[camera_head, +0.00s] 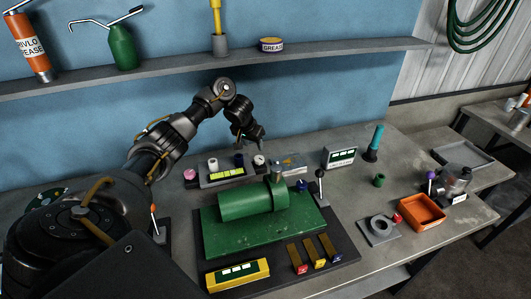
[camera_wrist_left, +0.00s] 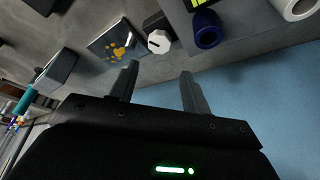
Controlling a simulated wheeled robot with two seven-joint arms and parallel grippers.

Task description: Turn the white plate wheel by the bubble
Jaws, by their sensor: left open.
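My left gripper (camera_head: 251,138) is open and empty, above and behind a small panel (camera_head: 228,182) with a lime bubble strip (camera_head: 228,172). Its two fingers (camera_wrist_left: 158,70) stand apart in the left wrist view. A white wheel with a dark slot (camera_head: 258,160) is at the panel's right end, just below the gripper; it also shows in the wrist view (camera_wrist_left: 159,41), beyond the fingertips and apart from them. Another white wheel (camera_head: 213,163) stands at the left, with a blue knob (camera_head: 238,160) between. I cannot tell which white wheel is the plate wheel. My right gripper is out of view.
A green cylinder (camera_head: 245,203) on a green plate stands in front of the panel. A plate with yellow marks (camera_wrist_left: 118,42) lies beside the slotted wheel. A lever with a black knob (camera_head: 320,174) and a display box (camera_head: 340,157) stand to the right. The blue wall is close behind.

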